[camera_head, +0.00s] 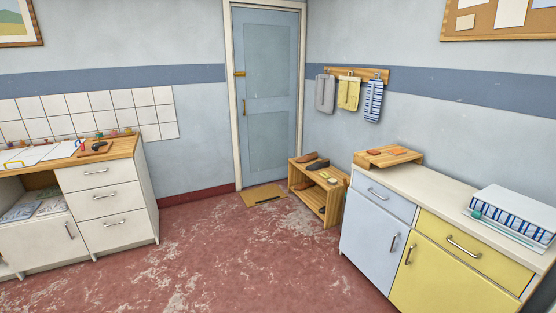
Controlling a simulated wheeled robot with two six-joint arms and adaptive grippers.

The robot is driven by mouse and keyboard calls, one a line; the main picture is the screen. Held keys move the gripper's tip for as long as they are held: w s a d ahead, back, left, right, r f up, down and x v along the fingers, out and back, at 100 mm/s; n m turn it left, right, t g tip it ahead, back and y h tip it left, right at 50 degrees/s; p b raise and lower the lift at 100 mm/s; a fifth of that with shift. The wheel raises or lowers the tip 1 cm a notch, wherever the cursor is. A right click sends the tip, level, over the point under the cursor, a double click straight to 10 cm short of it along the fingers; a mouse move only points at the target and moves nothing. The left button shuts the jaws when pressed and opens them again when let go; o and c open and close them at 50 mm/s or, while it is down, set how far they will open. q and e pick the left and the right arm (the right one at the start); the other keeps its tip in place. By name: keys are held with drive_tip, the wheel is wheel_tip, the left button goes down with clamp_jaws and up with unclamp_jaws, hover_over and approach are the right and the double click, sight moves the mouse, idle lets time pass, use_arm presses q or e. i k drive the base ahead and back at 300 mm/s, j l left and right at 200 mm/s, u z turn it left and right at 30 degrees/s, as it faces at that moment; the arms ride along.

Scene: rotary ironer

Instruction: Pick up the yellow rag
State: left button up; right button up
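A yellow rag (348,93) hangs from a wooden rail (374,75) on the right-hand wall, above and behind the shoe rack. It hangs between a grey cloth (325,94) on its left and a blue-and-white striped cloth (373,101) on its right. It is some way off across the room. Neither of my grippers shows in the head view.
A wooden shoe rack (331,205) stands below the rail. A cabinet (373,214) with a wooden stand (388,160) on top juts out at right. A counter with drawers (113,228) stands at left.

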sight(324, 175)
drive_tip(key=i, duration=3.45)
drive_tip(key=i+j+z, duration=0.2)
drive_tip(key=i+z, duration=0.2)
drive_tip(key=i, duration=0.4)
drive_tip(key=i+j+z, duration=0.4)
drive_tip(key=i, duration=0.35)
drive_tip(key=i+j+z, duration=0.4)
drive_tip(key=i+j, duration=0.25)
